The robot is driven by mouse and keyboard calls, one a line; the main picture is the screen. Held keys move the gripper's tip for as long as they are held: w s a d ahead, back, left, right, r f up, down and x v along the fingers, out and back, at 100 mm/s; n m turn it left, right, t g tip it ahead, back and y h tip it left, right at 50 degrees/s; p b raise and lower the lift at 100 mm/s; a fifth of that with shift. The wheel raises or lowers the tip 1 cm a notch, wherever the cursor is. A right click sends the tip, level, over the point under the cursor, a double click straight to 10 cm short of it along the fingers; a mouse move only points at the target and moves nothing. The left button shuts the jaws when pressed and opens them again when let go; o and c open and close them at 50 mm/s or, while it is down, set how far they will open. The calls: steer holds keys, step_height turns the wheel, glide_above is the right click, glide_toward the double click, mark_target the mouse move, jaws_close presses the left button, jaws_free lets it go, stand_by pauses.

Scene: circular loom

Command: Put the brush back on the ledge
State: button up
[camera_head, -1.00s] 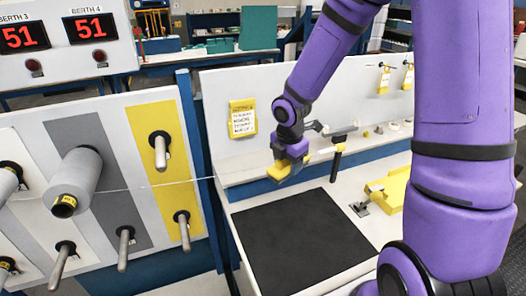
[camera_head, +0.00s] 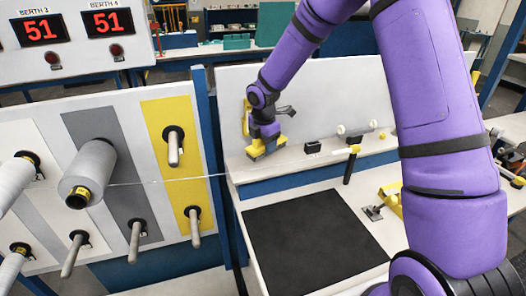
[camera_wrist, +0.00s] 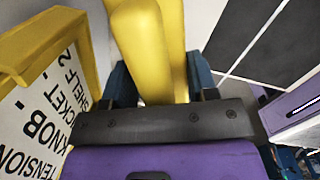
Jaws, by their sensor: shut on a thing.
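My gripper (camera_head: 266,146) is over the left part of the pale ledge (camera_head: 292,166) at the back of the workbench. It is shut on a yellow thing, which I take to be the brush (camera_wrist: 148,50). In the wrist view the brush shows as yellow bars running up from between my dark fingers, very close to the lens. Its bristles cannot be made out. Whether it touches the ledge cannot be told.
A yellow-framed sign (camera_wrist: 30,110) is close on the left in the wrist view. A black block (camera_head: 312,147) and a black-handled tool with a yellow head (camera_head: 350,162) are right of my gripper. A dark mat (camera_head: 315,240) lies clear in front. A thread crosses left.

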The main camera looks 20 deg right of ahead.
steer(key=shift+w+a, duration=0.2)
steer(key=shift+w, duration=0.15)
step_height(320, 180, down, 4)
steer(key=shift+r, duration=0.2)
steer(key=shift+s+f, duration=0.1)
steer(key=shift+f, duration=0.25)
